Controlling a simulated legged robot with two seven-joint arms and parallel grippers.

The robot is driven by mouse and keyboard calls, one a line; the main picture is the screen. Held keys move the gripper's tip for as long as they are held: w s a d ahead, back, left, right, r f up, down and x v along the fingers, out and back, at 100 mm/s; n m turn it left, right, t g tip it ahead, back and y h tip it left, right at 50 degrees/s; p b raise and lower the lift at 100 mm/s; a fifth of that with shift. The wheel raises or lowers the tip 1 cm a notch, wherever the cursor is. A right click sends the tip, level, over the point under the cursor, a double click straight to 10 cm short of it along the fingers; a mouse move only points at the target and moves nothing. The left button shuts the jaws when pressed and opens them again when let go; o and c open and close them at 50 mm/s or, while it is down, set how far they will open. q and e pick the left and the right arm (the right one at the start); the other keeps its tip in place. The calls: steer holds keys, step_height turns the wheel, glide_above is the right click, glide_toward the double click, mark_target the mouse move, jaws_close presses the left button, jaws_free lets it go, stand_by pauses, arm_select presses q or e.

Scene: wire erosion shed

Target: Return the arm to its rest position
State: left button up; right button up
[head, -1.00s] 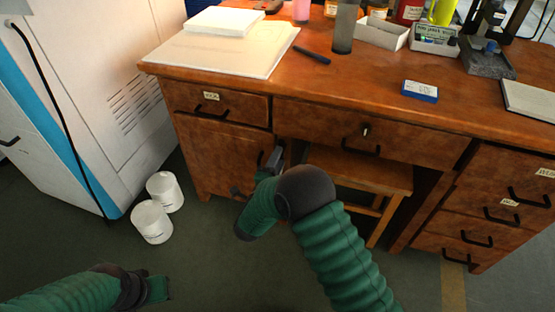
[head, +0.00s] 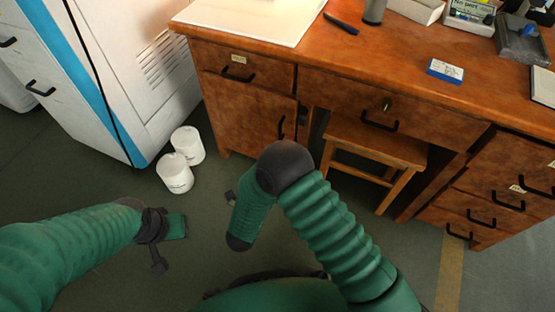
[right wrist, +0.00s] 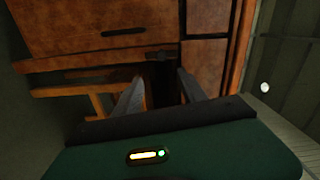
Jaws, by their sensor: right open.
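My right arm, green with a dark elbow, bends in front of the desk in the head view. Its gripper is mostly hidden behind the forearm there; only a small dark part (head: 230,197) shows. In the right wrist view my right gripper (right wrist: 162,80) has its two fingers apart with nothing between them, and points towards the desk front and stool. My left gripper (head: 158,240) is over the floor at the left, at the end of the left arm; its jaw opening cannot be made out. Nothing is seen held.
The wooden desk (head: 390,75) with drawers stands ahead, a wooden stool (head: 375,140) under it. A blue-and-white box (head: 445,70) lies on top. Two white tubs (head: 175,173) stand by the white cabinet (head: 150,90). The floor in front of the desk is clear.

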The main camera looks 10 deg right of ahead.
steer(key=shift+v, duration=0.8)
